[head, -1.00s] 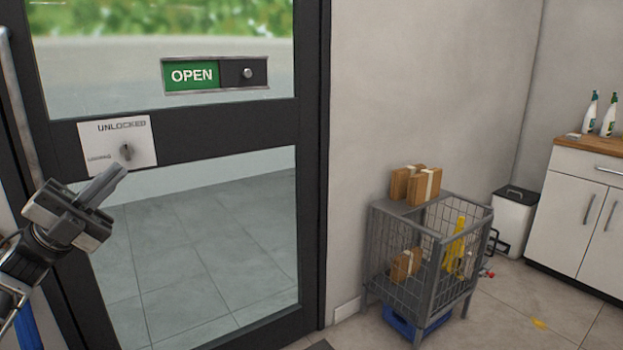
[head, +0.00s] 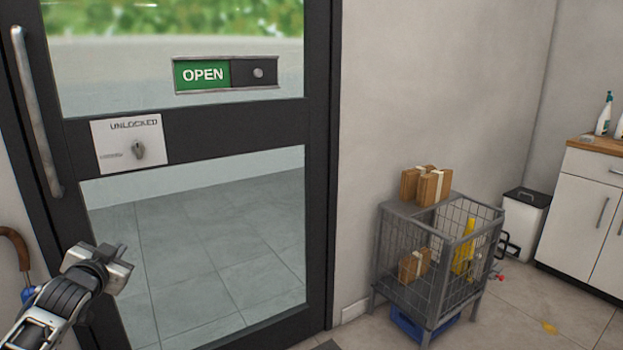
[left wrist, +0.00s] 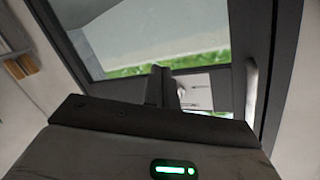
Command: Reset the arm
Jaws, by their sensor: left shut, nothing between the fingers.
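My left gripper (head: 122,253) is at the lower left in the head view, in front of the glass door and below the lock plate. It is shut and empty, and its fingers also show in the left wrist view (left wrist: 159,86). The lock plate (head: 109,155) reads "UNLOCKED" and carries a small turn knob (head: 138,150). The gripper is apart from the knob. A green "OPEN" sign (head: 202,74) is on the door glass. My right gripper is in neither view.
A metal door handle (head: 37,115) stands at the left. A wire basket (head: 436,262) with boxes stands right of the door frame (head: 318,180). A white bin (head: 524,224) and a cabinet (head: 580,215) are farther right. A brown curved handle (head: 20,245) is at the left edge.

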